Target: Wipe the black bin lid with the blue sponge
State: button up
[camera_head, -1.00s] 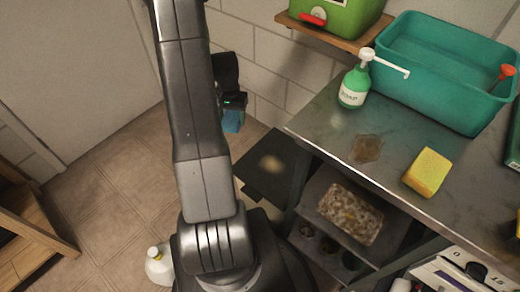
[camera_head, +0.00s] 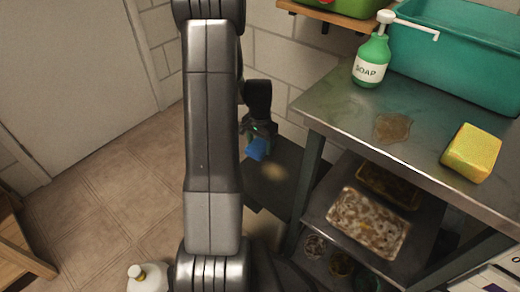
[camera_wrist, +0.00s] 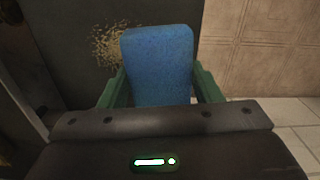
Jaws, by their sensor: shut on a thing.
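My gripper (camera_head: 262,135) is shut on the blue sponge (camera_head: 257,149). The wrist view shows the sponge (camera_wrist: 158,62) between my two green fingers. The black bin lid (camera_head: 256,192) is low beside the steel table, partly hidden by my arm in the head view. A pale, dusty patch (camera_head: 272,172) marks it. In the wrist view the lid (camera_wrist: 75,25) fills the upper left, and the speckled patch (camera_wrist: 110,45) shows just left of the sponge. The sponge appears above the lid; I cannot tell whether they touch.
The steel table (camera_head: 345,100) holds a soap bottle (camera_head: 370,62), a brown spill (camera_head: 393,127), a yellow sponge (camera_head: 472,152) and a teal tub (camera_head: 470,65). A tray (camera_head: 368,222) sits on the shelf below. A white bottle (camera_head: 148,278) stands on the floor. Tiled floor is free at left.

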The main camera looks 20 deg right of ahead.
jog(key=b, duration=0.5)
send_over(272, 168)
jog(key=w+a, duration=0.3)
jog(key=a, duration=0.1)
jog(key=shift+s+d+f, duration=0.1)
jog(key=shift+f, duration=1.45)
jog(key=shift+s+d+f, duration=0.1)
jog(key=shift+f, duration=1.45)
jog(key=shift+f+b, duration=0.4)
jog(key=shift+f, duration=0.6)
